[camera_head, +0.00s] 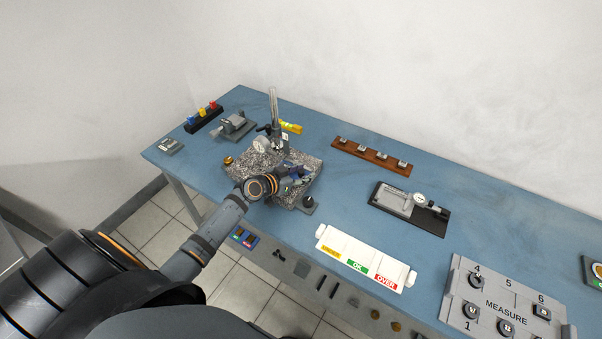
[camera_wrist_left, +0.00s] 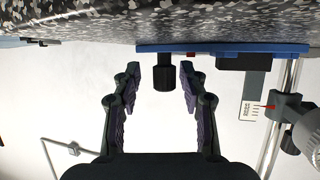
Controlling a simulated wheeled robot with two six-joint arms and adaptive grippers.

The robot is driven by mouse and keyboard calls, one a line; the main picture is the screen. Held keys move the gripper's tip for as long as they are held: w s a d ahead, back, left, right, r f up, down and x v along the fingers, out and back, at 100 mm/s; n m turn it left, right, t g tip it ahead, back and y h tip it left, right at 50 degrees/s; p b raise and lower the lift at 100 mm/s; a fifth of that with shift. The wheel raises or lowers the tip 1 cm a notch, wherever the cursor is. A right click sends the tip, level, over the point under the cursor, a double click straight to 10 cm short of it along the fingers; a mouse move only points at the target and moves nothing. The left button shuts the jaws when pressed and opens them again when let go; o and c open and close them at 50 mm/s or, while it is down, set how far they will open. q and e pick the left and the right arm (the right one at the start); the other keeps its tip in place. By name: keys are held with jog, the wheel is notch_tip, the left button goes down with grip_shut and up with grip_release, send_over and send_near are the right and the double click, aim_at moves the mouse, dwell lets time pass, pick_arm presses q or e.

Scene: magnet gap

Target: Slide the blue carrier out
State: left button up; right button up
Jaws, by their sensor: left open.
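The blue carrier (camera_wrist_left: 220,47) shows in the left wrist view as a thin blue strip along the speckled granite plate (camera_wrist_left: 80,22), and that view is upside down. A black cylindrical knob (camera_wrist_left: 163,77) sticks out from the carrier. My left gripper (camera_wrist_left: 161,88) is open, with one finger on each side of the knob and a visible gap to both. In the head view the left gripper (camera_head: 287,187) is at the granite plate (camera_head: 243,163), and its wrist hides much of the carrier there. My right gripper is in neither view.
A dial gauge (camera_head: 262,145) on an upright stand rises behind the gripper. A wooden rack (camera_head: 370,154), a black plate with a gauge (camera_head: 434,213), a white labelled tray (camera_head: 340,240) and a MEASURE box (camera_head: 505,283) stand to the right. Blue bench surface is bare between them.

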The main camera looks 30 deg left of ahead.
pick_arm(q)
jog(key=v, duration=1.1)
jog(key=shift+f, duration=0.15)
jog(key=shift+s+r, duration=0.3)
jog(key=shift+s, duration=0.2)
